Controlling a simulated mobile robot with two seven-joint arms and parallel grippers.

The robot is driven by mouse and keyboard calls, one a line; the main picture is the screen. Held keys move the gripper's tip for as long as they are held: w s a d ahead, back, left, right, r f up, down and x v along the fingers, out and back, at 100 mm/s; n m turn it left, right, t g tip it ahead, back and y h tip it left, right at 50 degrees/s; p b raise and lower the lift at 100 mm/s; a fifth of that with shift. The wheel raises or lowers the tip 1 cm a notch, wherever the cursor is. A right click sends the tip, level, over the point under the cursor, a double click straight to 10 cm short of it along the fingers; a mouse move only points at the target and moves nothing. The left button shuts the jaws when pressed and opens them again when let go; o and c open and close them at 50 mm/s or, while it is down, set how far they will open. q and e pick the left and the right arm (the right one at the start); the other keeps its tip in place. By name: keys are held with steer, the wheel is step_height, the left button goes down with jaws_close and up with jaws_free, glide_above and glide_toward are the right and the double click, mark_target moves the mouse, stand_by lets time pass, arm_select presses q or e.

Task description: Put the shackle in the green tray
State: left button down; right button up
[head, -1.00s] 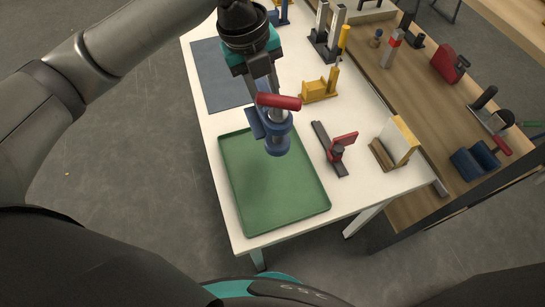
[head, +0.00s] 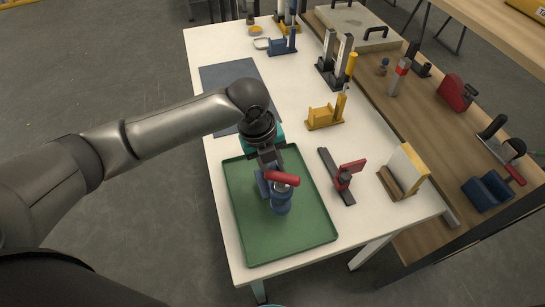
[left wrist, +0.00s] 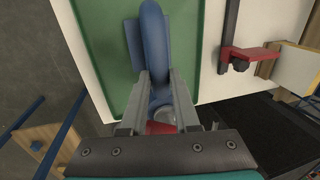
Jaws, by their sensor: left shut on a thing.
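The shackle has a blue body (head: 281,200) and a red pin or handle (head: 283,178). My left gripper (head: 268,165) is shut on it, over the green tray (head: 256,246). In the left wrist view the blue body (left wrist: 153,40) extends beyond the two fingers (left wrist: 157,98), with the red part low between them. The green tray also shows behind it in the left wrist view (left wrist: 96,32). I cannot tell whether the shackle touches the tray floor. No right gripper shows.
Right of the tray on the white table stand a red-and-black clamp (head: 343,178) and a wooden block holder (head: 404,172). A yellow holder (head: 325,115) stands behind them. A grey mat (head: 226,84) lies beyond the tray.

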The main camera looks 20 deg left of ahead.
arm_select(q)
steer(key=shift+w+d+f+b, duration=0.1)
steer(key=shift+f+b, duration=0.25)
steer(key=shift+f, duration=1.6)
steer(key=shift+f, duration=0.15)
steer(key=c, duration=0.7)
jaws_free()
steer(key=shift+f, duration=0.1)
steer(key=shift+o, duration=0.2)
step_height(320, 180, up, 12)
steer(key=s+a+p, duration=0.1)
steer(key=a+p, duration=0.1)
steer(key=shift+s, duration=0.3)
